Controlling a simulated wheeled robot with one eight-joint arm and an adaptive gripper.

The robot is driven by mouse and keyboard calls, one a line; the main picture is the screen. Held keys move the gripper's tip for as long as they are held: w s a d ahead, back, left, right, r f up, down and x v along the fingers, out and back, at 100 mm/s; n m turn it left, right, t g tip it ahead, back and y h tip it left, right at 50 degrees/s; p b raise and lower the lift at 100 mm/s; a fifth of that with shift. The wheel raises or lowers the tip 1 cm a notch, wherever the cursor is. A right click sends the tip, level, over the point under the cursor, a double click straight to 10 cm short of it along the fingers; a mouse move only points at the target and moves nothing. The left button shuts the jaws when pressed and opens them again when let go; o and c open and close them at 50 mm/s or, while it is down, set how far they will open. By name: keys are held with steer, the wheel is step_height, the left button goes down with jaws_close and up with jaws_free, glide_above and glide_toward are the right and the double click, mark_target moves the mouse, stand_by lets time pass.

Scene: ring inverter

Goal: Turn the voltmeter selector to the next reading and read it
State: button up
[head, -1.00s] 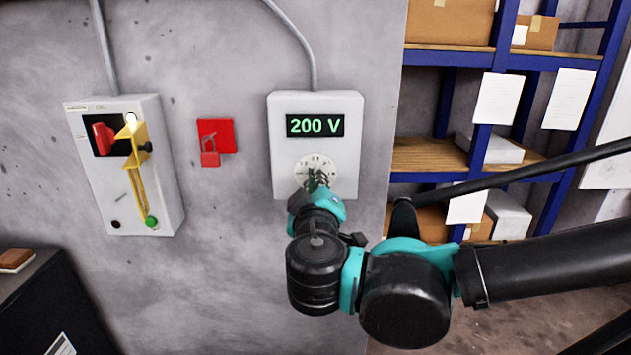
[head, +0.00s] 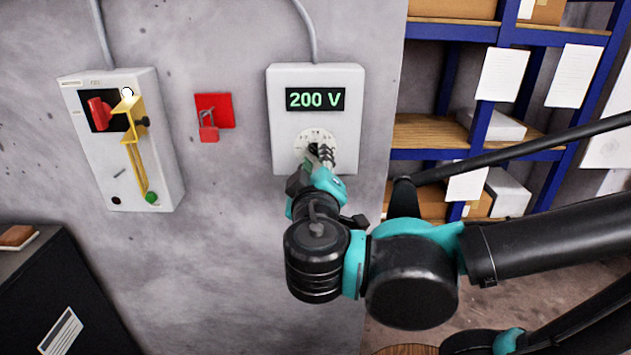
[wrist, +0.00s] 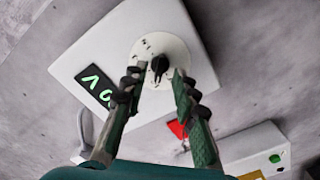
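The voltmeter is a white wall box (head: 285,130) with a display (head: 315,99) that reads "200 V" in green. Below the display is a round white dial; the wrist view shows the dial (wrist: 174,48) with a black selector knob (wrist: 158,66) at its centre. My gripper (head: 322,152) is at the dial in the head view and hides part of it and the knob. In the wrist view my gripper (wrist: 155,82) is open, one finger on each side of the knob, with visible gaps. Part of the display (wrist: 96,84) shows there, rotated and cut off by a finger.
Left on the wall are a grey box (head: 150,100) with a red switch (head: 101,114), a yellow bracket (head: 133,124) and a green button (head: 151,198), and a red padlock (head: 209,132). Shelving (head: 430,131) stands right. A black cabinet (head: 60,290) is lower left.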

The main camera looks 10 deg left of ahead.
steer(key=v, duration=0.9)
steer(key=shift+s, duration=0.3)
steer(key=w+d+f+m+g+h, duration=0.2)
steer(key=w+d+f+g+h, duration=0.15)
steer(key=w+d+f, duration=0.45)
steer(key=w+d+f+m+g+h, duration=0.1)
steer(key=w+d+f+g+h, duration=0.25)
steer(key=w+f, duration=0.45)
steer(key=s+d+f+m+g+y, duration=0.1)
steer(key=d+f+m+g, duration=0.5)
steer(key=d+f, duration=1.2)
steer(key=shift+d+f+m+y, duration=0.25)
steer(key=shift+m+y, duration=0.55)
steer(key=shift+m, duration=0.6)
steer(key=shift+o, duration=0.7)
steer(key=shift+s, duration=0.1)
stand_by(0.4)
